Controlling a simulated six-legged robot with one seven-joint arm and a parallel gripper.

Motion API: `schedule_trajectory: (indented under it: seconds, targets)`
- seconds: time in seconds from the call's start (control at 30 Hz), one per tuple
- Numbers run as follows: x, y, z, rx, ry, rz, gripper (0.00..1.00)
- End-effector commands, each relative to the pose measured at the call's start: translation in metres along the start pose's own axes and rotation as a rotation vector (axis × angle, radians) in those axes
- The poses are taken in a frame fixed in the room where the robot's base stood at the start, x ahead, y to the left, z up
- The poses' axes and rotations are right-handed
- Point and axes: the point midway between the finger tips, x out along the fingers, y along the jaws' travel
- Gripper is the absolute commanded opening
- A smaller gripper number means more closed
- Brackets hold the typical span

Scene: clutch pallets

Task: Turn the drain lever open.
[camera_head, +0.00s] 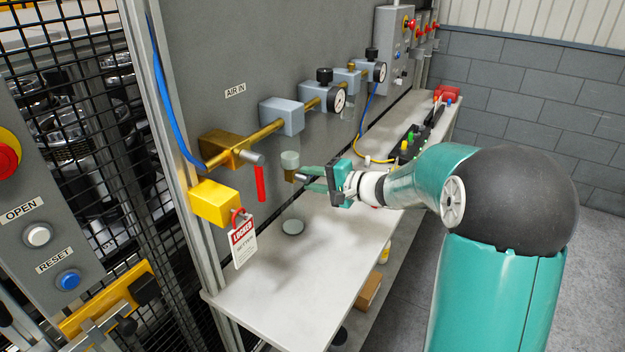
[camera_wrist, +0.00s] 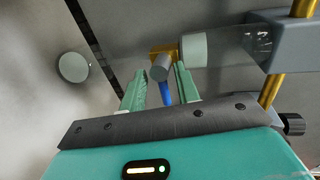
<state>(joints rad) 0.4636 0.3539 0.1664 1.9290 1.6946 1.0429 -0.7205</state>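The drain lever (camera_wrist: 165,92) is a short blue handle below a grey cylindrical stem on a small brass drain valve (camera_wrist: 162,51). In the wrist view it lies between the two fingers of my gripper (camera_wrist: 160,80), with a gap visible on both sides. In the head view the brass drain valve (camera_head: 290,175) hangs under a pale cylindrical bowl (camera_head: 290,158), and my gripper (camera_head: 303,179) reaches it from the right. My gripper is open. The blue handle cannot be made out in the head view.
A red handle (camera_head: 260,183) and a yellow lockout box (camera_head: 214,203) with a red "LOCKED" tag (camera_head: 243,243) are close left. A round pale dish (camera_head: 292,227) sits on the bench (camera_head: 265,300) below. Gauges and regulators (camera_head: 318,95) line the panel; the front bench is mostly clear.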

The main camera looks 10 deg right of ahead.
Motion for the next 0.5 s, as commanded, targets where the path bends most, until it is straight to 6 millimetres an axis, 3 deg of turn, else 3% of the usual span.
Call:
schedule_trajectory:
  seconds: [0.17, 0.5]
  targets:
    - [-0.019, -0.001, -0.001, -0.001, 0.005, 0.0, 0.32]
    - [-0.093, 0.0, -0.001, 0.0, 0.004, 0.001, 0.32]
